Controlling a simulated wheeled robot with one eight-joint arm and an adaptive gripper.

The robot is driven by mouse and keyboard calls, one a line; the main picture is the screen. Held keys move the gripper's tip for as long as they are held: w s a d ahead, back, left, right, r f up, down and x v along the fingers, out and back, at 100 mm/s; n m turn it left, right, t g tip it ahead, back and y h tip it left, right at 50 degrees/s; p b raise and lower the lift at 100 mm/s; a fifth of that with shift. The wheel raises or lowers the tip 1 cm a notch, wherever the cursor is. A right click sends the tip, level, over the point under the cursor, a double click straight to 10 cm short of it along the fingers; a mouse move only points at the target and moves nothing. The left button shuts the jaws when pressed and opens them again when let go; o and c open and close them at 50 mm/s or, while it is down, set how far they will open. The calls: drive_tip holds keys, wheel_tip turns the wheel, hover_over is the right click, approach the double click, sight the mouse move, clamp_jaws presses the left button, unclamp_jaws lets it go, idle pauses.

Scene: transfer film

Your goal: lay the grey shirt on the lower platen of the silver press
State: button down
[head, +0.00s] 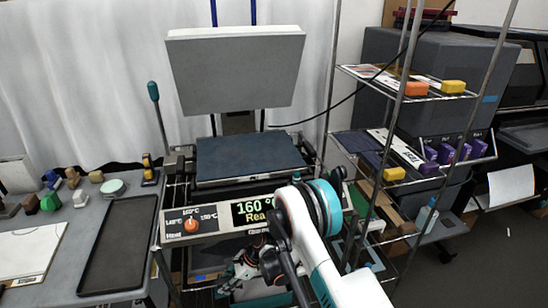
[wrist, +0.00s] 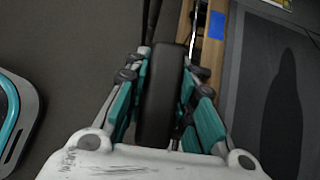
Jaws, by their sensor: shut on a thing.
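The silver press stands open in the middle of the head view. Its light grey upper platen (head: 236,70) is tilted up and back. Its lower platen (head: 248,160) has a flat dark blue-grey top, and no separate shirt can be made out on it. My gripper (head: 245,272) is low in front of the press, below its control panel, partly hidden by my arm. In the wrist view my gripper (wrist: 165,90) is shut on a long dark grey thing (wrist: 160,100) with a rounded end. It may be the grey shirt seen edge-on; I cannot tell for sure.
The panel display (head: 257,210) reads 160. A teal-knobbed lever (head: 154,92) rises at the press's left. A black tray (head: 118,245) lies on the left table. A wire rack (head: 405,95) with boxes stands close on the right. The space above the lower platen is clear.

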wheel_tip(320, 180, down, 3)
drive_tip(key=shift+b, duration=0.5)
drive_tip(key=shift+r, duration=0.25)
